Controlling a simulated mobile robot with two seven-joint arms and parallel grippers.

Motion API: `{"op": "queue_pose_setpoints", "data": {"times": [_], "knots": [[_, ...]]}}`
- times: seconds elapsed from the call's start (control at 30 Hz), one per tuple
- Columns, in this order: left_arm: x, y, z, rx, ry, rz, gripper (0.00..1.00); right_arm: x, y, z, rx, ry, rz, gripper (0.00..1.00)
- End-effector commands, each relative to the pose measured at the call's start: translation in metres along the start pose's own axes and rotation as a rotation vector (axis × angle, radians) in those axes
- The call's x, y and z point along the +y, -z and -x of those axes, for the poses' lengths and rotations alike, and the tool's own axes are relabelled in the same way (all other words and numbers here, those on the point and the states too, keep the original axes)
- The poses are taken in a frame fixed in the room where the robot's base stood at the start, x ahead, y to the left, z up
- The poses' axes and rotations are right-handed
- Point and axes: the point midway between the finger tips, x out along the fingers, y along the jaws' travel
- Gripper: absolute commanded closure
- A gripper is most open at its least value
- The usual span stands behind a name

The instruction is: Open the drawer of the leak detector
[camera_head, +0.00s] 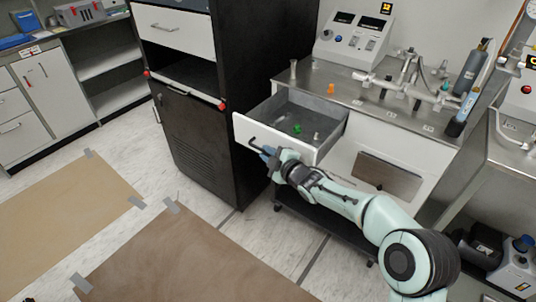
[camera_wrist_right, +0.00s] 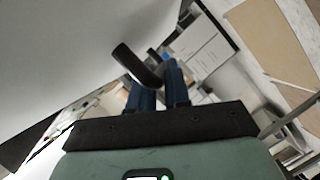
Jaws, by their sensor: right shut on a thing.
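The leak detector is a grey-white bench (camera_head: 385,155) with a steel top and an instrument box (camera_head: 352,38) on it. Its drawer (camera_head: 275,137) stands pulled out, with the inside and a few small items, one of them green (camera_head: 297,128), showing. The dark bar handle (camera_head: 262,145) is on the drawer's white front. My right gripper (camera_head: 268,154) is shut on this handle at the drawer front. In the right wrist view the blue fingers (camera_wrist_right: 158,88) are at the dark handle (camera_wrist_right: 137,66) beside the white front. My left gripper is not in view.
A tall black cabinet (camera_head: 235,90) stands just left of the open drawer. Brown mats (camera_head: 190,260) taped at the corners cover floor at the front. A steel table (camera_head: 510,160) stands at the right. White tiled floor (camera_head: 130,185) is clear between.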

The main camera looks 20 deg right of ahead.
Motion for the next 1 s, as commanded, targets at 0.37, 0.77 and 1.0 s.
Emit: {"op": "queue_pose_setpoints", "data": {"times": [0.37,0.77,1.0], "knots": [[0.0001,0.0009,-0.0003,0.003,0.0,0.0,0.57,0.0003,-0.0009,0.0003,-0.002,0.0,0.0,1.0],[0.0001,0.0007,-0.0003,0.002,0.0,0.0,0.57,0.0004,-0.0005,0.0001,-0.001,-0.001,0.0,0.62],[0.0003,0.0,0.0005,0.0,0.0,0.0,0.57,0.0009,-0.0003,0.0085,-0.001,-0.001,0.0,0.62]]}}
